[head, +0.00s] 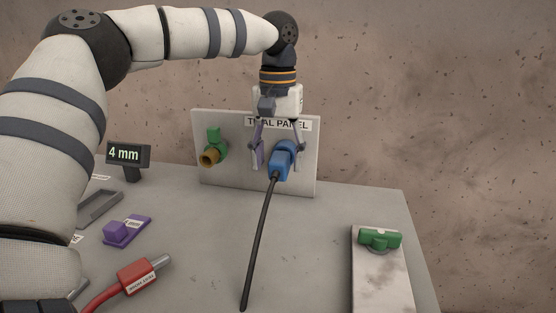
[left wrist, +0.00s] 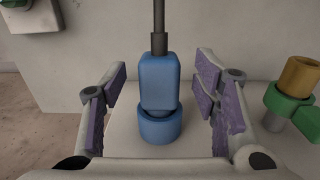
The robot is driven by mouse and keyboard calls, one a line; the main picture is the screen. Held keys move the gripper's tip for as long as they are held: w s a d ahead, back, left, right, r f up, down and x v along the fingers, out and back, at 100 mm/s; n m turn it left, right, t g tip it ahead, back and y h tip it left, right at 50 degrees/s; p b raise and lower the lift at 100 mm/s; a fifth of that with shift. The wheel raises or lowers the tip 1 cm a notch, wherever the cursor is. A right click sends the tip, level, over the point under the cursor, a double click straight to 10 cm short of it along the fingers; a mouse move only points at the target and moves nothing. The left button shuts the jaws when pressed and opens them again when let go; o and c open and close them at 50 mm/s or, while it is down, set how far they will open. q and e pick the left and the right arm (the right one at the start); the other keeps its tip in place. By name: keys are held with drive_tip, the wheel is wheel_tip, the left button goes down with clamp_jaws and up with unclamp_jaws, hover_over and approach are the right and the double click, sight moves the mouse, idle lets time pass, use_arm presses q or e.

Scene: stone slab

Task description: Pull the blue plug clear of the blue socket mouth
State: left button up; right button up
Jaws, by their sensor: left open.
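The blue plug (head: 278,166) sits in the blue socket (head: 288,146) on the upright trial panel (head: 228,178). A black cable (head: 258,245) runs from the plug down towards the front of the slab. In the left wrist view the plug body (left wrist: 158,80) meets the round socket collar (left wrist: 160,128), with no clear gap between them. My left gripper (head: 279,156) is open, its purple-padded fingers on either side of the plug. In the left wrist view the gripper (left wrist: 161,98) shows space between each pad and the plug. My right gripper is out of view.
A green fitting with a brass end (head: 211,154) is on the panel, left of the plug. A display reading 4 mm (head: 128,155), a purple block (head: 127,230) and a red connector (head: 140,274) are left. A green part (head: 380,239) lies on a pale block at right.

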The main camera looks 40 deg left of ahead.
use_arm(q)
drive_tip(key=shift+f, duration=0.9)
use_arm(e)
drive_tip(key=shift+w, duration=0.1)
use_arm(q)
clamp_jaws()
drive_tip(key=shift+s+d+r+p, duration=0.2)
drive_tip(key=shift+s+d+p, duration=0.2)
drive_tip(key=shift+s+p, duration=0.25)
drive_tip(key=shift+s+d+f+p, duration=0.15)
drive_tip(key=shift+s+d, duration=0.15)
drive_tip(key=shift+s, duration=0.25)
drive_tip(key=shift+s+d+p, duration=0.15)
drive_tip(key=shift+s+d, duration=0.1)
drive_tip(key=shift+s, duration=0.25)
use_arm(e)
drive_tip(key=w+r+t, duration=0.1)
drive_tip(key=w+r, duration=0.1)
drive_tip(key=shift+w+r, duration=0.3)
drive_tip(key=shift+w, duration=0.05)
use_arm(q)
drive_tip(key=shift+s+d+r, duration=0.35)
drive_tip(key=shift+s+r, duration=0.3)
drive_tip(key=shift+r, duration=0.1)
drive_tip(key=shift+s+d+r, duration=0.35)
drive_tip(key=shift+s+r, duration=0.3)
drive_tip(key=shift+r, duration=0.1)
